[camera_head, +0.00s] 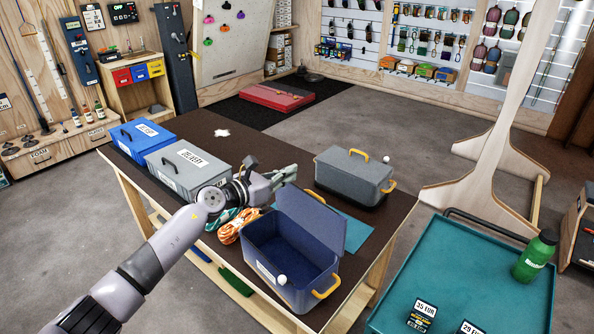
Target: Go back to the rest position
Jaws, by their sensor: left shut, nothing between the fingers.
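My left arm reaches in from the lower left, over the near side of the dark table (205,125). My left gripper (290,173) is above the table, behind the open blue box (318,274) and to the left of the closed grey box (352,172). Its fingers are shut and hold nothing. The blue box has its lid raised and its inside looks empty. Orange rope (234,227) and teal rope (212,221) lie left of it, just beyond my forearm. My right gripper is not in view.
A grey box labelled DELIVERY (180,175) and a blue lidded box (140,135) stand at the table's left end. A teal-topped table (460,265) at the right carries a green bottle (535,257) and price cards (421,315). Open floor (400,110) lies behind the dark table.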

